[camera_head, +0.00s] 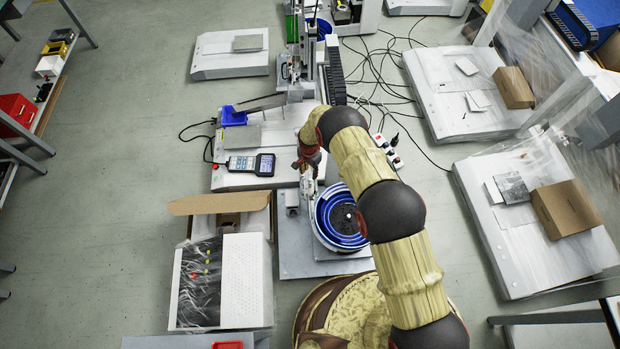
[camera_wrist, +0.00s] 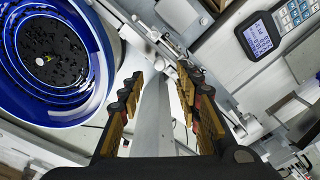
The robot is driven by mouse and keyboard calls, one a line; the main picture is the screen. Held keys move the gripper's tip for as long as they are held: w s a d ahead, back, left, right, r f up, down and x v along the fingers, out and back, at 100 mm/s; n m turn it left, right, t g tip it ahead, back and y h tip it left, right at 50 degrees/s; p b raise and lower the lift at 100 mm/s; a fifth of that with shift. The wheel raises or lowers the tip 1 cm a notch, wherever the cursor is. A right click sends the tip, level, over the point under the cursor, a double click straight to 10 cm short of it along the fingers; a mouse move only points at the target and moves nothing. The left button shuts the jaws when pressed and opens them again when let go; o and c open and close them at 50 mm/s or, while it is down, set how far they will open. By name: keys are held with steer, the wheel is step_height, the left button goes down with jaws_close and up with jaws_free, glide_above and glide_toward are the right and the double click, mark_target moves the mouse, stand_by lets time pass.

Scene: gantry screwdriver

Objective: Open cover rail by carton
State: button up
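My gripper (camera_head: 309,172) is at the end of my arm, just above the machine next to the blue bowl feeder. In the wrist view my gripper (camera_wrist: 160,76) is open, with its two dark, yellow-brown padded fingers apart. A pale grey bar (camera_wrist: 154,118) shows between the fingers, with gaps on both sides; I cannot tell its depth or whether it is the cover rail. A metal rail (camera_wrist: 145,28) runs past the fingertips. An open brown carton (camera_head: 212,203) stands left of the bowl feeder; no cover rail is clearly distinguishable beside it.
The blue bowl feeder (camera_head: 321,232) stands close to the gripper; the wrist view shows its blue rim (camera_wrist: 100,62). A handheld display unit (camera_head: 264,165) lies on the machine base. A white-and-clear-topped box (camera_head: 246,280) stands in front. Cables lie behind; left floor is clear.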

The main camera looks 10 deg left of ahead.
mark_target(310, 179)
step_height(310, 179, down, 6)
steer(key=shift+f+b, duration=0.15)
steer(key=shift+b, duration=0.75)
steer(key=shift+c, duration=1.1)
jaws_close()
